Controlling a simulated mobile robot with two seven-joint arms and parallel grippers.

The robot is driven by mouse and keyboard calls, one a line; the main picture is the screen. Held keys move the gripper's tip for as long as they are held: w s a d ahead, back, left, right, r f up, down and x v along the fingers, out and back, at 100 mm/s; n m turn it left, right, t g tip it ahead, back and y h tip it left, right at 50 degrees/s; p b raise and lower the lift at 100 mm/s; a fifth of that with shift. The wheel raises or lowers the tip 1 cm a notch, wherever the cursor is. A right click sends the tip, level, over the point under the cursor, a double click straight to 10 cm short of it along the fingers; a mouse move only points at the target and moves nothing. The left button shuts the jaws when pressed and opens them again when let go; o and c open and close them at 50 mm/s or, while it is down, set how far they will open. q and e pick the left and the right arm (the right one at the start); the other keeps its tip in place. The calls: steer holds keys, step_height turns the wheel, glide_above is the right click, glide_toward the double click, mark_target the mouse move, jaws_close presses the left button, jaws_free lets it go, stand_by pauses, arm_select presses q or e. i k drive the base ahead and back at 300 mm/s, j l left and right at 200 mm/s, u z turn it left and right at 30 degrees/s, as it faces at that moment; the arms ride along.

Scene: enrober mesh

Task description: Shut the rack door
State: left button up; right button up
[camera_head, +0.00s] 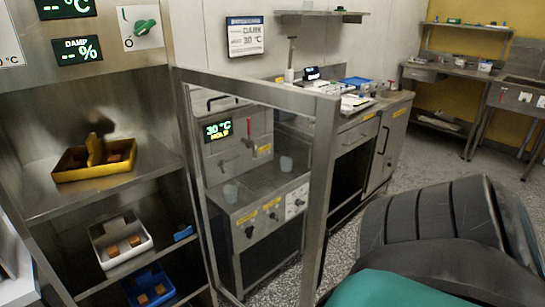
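The rack (165,130) stands at the left with its front open and its shelves exposed. Its door (321,190) is a metal frame with a see-through middle. The door stands open, swung out to the right from the rack's right-hand post. Its free upright is nearest the middle of the picture. The counter and machine behind show through it. Neither gripper shows.
The rack holds a yellow tray (65,176), a white tray (107,264) and a blue tray (131,296), with brown blocks in them. A steel machine (262,215) and a counter (355,135) stand behind the door. Speckled floor (420,155) is clear at the right.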

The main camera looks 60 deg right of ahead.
mark_target(326, 108)
steer(key=k+l+u, duration=0.15)
steer(key=k+l, duration=0.55)
steer(key=l, duration=0.2)
steer(key=k+l+u, duration=0.1)
steer(key=l, duration=0.25)
steer(key=k+l, duration=0.1)
steer(key=l, duration=0.2)
steer(key=l+u, duration=0.1)
steer(key=l, duration=0.6)
steer(key=k+l+u, duration=0.1)
steer(key=l, duration=0.65)
steer(key=k+l+z, duration=0.25)
steer(key=k+l, duration=0.35)
steer(key=i+j, duration=0.4)
steer(key=z, duration=0.05)
